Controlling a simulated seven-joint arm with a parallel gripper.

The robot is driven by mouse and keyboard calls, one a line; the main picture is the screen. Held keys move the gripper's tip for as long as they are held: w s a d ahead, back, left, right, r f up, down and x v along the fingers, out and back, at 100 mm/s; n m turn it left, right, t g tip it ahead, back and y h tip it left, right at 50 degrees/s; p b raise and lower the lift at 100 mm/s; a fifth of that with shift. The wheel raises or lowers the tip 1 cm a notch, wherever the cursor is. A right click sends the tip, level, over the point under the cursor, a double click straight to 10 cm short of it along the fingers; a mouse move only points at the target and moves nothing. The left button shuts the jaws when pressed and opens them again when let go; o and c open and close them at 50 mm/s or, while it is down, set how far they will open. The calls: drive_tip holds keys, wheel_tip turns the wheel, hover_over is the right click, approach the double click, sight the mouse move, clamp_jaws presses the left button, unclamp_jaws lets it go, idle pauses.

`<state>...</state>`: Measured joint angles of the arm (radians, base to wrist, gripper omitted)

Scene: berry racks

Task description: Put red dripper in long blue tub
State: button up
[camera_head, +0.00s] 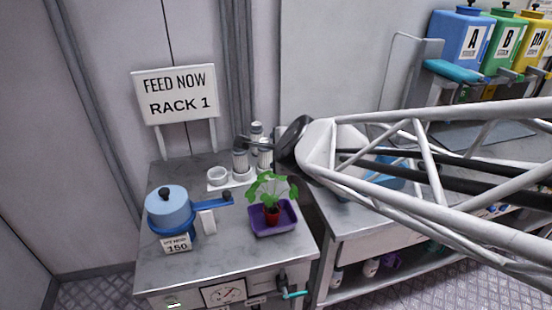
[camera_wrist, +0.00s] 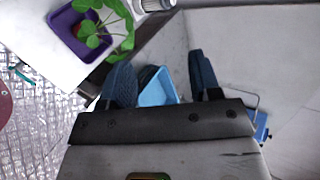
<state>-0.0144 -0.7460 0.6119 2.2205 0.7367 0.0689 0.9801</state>
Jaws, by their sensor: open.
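My gripper (camera_wrist: 160,78) is open, its two dark fingers spread in the wrist view with nothing held between them. A blue container (camera_head: 390,168), perhaps the long tub, is mostly covered by my arm on the right bench. I cannot make out the red dripper in either view.
A sign (camera_head: 175,95) stands behind. Blue, green and yellow containers labelled A, B and pH stand at the upper right.

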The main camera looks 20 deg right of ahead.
drive_tip(key=s+d+f+n+g+h, duration=0.1)
drive_tip(key=s+n+g, duration=0.8)
drive_tip(key=s+n, duration=1)
drive_tip(key=shift+s+d+f, duration=0.2)
drive_tip(key=shift+s+d, duration=0.05)
drive_tip(key=shift+d, duration=0.2)
